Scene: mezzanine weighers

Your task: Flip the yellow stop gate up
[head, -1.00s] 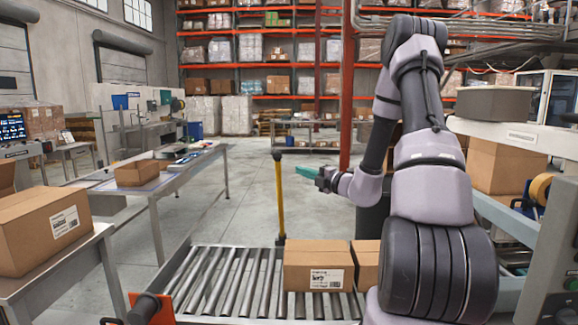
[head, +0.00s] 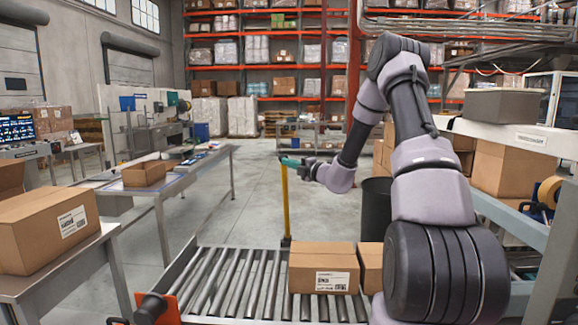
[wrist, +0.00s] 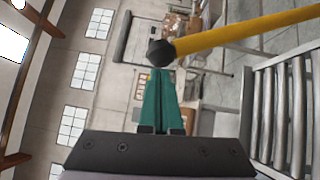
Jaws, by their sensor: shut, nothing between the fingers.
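The yellow stop gate (head: 286,208) is a yellow bar with a dark knob at its top. It stands upright at the far edge of the roller conveyor (head: 218,285). My gripper (head: 288,162) is at the bar's upper end in the head view, covering part of it. In the wrist view, its teal fingers (wrist: 162,72) are closed together and empty. Their tips are close to the dark knob (wrist: 160,52), from which the yellow bar (wrist: 245,33) runs to the right. I cannot tell whether they touch it.
A cardboard box (head: 323,268) sits on the rollers, with another box (head: 371,266) right of it, partly behind my arm. A steel table (head: 150,190) and a larger box (head: 45,230) stand left. Open floor lies beyond the conveyor.

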